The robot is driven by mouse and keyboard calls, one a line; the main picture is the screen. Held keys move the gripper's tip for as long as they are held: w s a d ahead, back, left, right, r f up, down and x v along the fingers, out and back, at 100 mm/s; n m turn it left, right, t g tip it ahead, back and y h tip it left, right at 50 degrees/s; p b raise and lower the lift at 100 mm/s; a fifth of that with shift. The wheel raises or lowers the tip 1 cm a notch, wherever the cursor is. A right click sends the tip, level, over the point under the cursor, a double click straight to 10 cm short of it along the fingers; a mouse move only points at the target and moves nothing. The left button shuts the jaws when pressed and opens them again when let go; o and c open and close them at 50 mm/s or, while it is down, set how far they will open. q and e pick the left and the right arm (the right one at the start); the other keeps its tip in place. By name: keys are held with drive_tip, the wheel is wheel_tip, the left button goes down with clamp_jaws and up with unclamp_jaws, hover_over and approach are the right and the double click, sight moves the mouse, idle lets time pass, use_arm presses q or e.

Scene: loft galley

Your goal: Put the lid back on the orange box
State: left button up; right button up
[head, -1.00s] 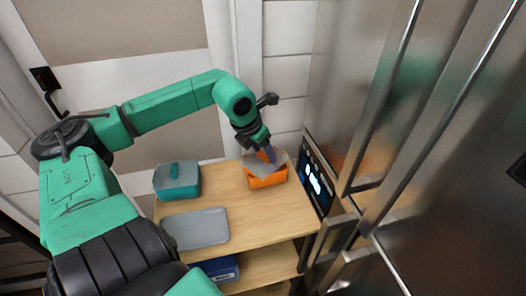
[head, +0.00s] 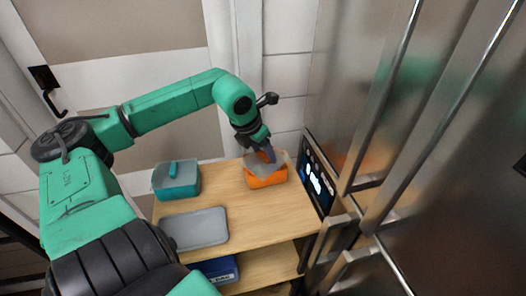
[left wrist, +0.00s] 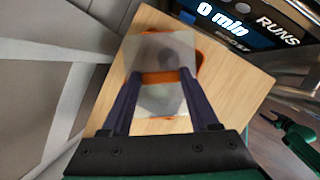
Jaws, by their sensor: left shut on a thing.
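The orange box (head: 268,180) stands on the wooden cart top near its back right, beside a dark display panel. Its lid (head: 254,160) is a translucent grey sheet with an orange handle (left wrist: 160,77). My left gripper (head: 269,156) is shut on this handle, with a finger at each end of it in the left wrist view. The lid is over the box, but turned and shifted against it; orange rim (left wrist: 200,62) shows past its right side in that view. I cannot tell whether the lid touches the rim.
A teal box (head: 177,186) with its lid on stands at the left of the top. A grey tray (head: 197,229) lies in front of it. A blue box (head: 217,270) is on the shelf below. The display panel (head: 317,175) and steel doors (head: 440,130) bound the right.

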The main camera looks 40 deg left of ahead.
use_arm(q)
drive_tip(key=shift+f+b, duration=0.1)
drive_tip(key=shift+b, duration=0.2)
idle(0.5)
drive_tip(key=o, duration=1.4)
drive_tip(key=shift+o, duration=0.4)
drive_tip(key=shift+r+p, duration=2.05)
drive_tip(key=shift+r, duration=1.5)
clamp_jaws()
